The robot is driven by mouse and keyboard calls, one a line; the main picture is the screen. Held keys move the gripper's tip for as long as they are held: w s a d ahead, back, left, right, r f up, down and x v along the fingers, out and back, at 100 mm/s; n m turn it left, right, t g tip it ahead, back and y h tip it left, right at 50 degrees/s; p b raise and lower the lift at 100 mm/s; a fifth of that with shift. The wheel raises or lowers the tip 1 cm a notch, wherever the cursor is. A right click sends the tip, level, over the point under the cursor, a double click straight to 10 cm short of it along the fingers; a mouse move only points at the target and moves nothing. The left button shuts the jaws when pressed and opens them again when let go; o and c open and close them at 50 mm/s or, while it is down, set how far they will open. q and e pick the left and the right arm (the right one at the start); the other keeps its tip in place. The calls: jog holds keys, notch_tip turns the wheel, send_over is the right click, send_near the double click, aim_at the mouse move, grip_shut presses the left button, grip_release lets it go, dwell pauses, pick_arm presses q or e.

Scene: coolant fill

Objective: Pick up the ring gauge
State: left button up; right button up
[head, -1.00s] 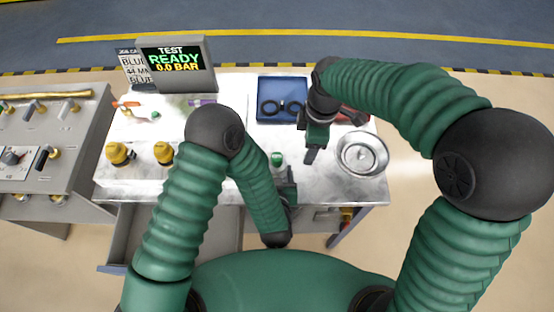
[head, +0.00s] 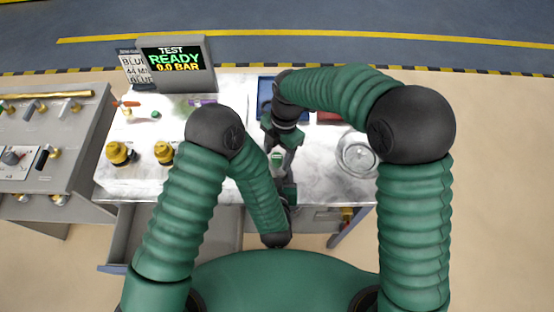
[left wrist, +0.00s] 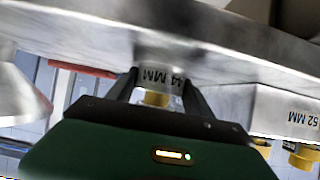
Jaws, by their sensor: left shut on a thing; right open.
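The blue tray (head: 264,86) at the back of the bench is mostly covered by my right arm in the head view. The dark rings in it are largely hidden, and I cannot make out a ring gauge clearly. My right gripper (head: 279,150) is open over the bench, just in front of the tray, close to a small green-and-white item (head: 277,159). My left gripper (head: 288,195) is low at the bench's front edge. In the left wrist view it (left wrist: 158,88) is shut on a pale cylindrical piece marked 44 MM (left wrist: 160,72) with a yellow end.
A round metal dish (head: 358,153) stands at the bench's right. Yellow fittings (head: 118,153) stand at the left, below a screen (head: 176,66) reading TEST READY 0.0 BAR. An open drawer (head: 170,236) juts out in front. A block marked 52 MM (left wrist: 300,115) shows in the left wrist view.

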aim_at(277, 156)
jog(key=shift+a+f, duration=0.1)
jog(key=shift+f, duration=0.65)
grip_shut()
notch_tip(277, 156, up, 14)
dwell(0.5)
pick_arm(q)
jog(key=o, duration=1.3)
